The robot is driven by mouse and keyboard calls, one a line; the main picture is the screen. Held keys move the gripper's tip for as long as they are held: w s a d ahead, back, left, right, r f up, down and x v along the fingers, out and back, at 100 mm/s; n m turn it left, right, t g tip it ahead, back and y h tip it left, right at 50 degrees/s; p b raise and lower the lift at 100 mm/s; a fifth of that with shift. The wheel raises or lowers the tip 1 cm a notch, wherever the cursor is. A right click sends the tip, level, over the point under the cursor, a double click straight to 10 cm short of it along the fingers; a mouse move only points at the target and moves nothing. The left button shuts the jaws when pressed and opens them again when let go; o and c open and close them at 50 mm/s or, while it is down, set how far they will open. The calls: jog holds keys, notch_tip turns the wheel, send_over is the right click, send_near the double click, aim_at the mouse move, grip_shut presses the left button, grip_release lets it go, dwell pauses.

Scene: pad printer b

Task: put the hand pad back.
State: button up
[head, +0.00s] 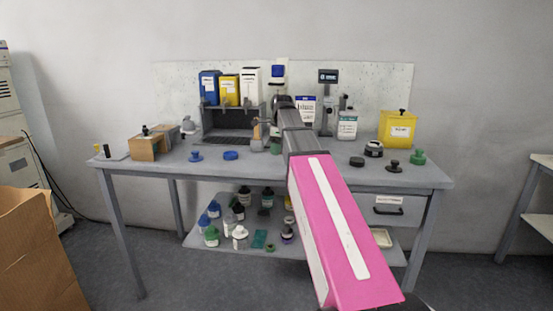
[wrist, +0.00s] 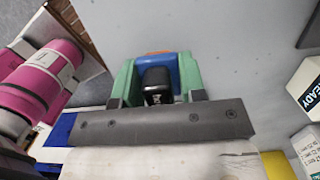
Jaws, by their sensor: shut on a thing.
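My gripper (wrist: 160,78) shows in the wrist view with its green fingers on both sides of a blue thing with a black rounded part and an orange edge. It is shut on this thing, which I take to be the hand pad (wrist: 174,72). The pad appears held above a grey surface. In the head view my arm reaches over the middle of the bench (head: 318,177) and hides most of the gripper and the pad.
Blue (head: 195,156), black (head: 393,166) and green (head: 417,157) knobbed pieces stand on the bench. A yellow container (head: 397,129) is at the right, a cardboard box (head: 143,149) at the left. Bottles fill the lower shelf (head: 200,239). The left front of the bench is fairly clear.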

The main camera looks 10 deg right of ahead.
aim_at(277, 164)
jog(key=shift+w+d+f, duration=0.1)
jog(key=shift+f, duration=2)
jog(key=shift+f, duration=0.15)
jog(key=o, duration=0.7)
jog(key=shift+o, duration=0.2)
jog(key=r, duration=0.4)
jog(key=d+r, duration=0.1)
jog(key=r, duration=0.7)
jog(key=shift+s+d+r, duration=0.15)
jog(key=shift+s+d, duration=0.05)
jog(key=shift+s, duration=0.05)
